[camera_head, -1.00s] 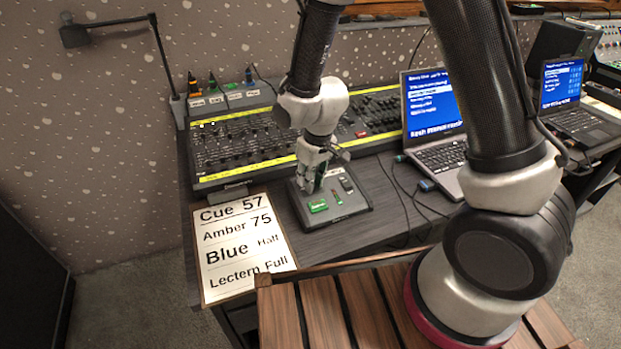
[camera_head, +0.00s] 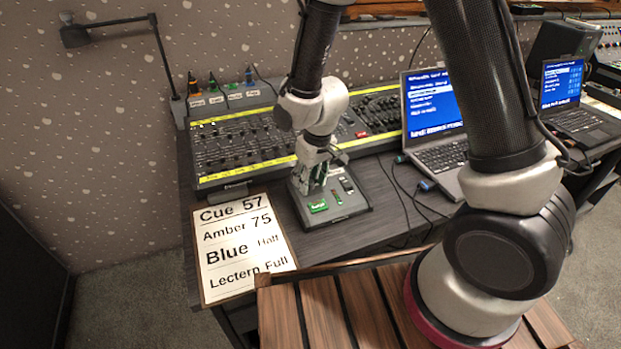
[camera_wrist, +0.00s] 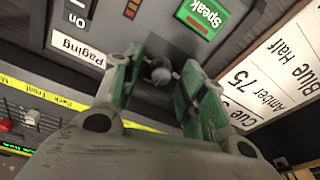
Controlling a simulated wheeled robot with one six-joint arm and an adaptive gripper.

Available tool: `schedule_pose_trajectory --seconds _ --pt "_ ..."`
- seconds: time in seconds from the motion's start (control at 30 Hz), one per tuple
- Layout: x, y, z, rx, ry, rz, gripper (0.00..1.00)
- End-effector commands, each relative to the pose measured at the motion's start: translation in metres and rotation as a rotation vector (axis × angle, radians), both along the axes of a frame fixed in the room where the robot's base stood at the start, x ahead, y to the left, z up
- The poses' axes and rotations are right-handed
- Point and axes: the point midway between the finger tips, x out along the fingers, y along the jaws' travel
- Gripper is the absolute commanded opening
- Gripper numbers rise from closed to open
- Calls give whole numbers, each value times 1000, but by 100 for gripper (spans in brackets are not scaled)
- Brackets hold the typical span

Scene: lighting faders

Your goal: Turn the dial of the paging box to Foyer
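The paging box (camera_head: 347,211) is a low dark box at the front of the desk. It also shows in the wrist view (camera_wrist: 215,55), with its "Paging" label (camera_wrist: 78,48) and green "Speak" button (camera_wrist: 202,14). The dial (camera_wrist: 160,74) is a small grey knob that shows between my fingers in the wrist view. My gripper (camera_wrist: 158,85) is open over the box, with green-padded fingers on either side of the dial and visible gaps to it. In the head view my gripper (camera_head: 317,180) hides the dial. The position names around the dial cannot be read.
A lighting desk (camera_head: 235,150) with many faders stands right behind the box. A cue sheet (camera_head: 243,247) lies to its left, and a laptop (camera_head: 437,120) with cables stands to its right.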

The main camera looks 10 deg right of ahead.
Motion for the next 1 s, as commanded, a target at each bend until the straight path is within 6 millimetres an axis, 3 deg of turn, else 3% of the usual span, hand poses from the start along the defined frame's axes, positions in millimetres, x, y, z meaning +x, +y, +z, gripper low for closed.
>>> schedule_pose_trajectory --seconds 0.33,0.8,1.0 --pt "-1 -1 8 0 0 0 42" --pt "-13 -9 100 1 -3 0 42" --pt "-16 -11 117 0 1 0 42"
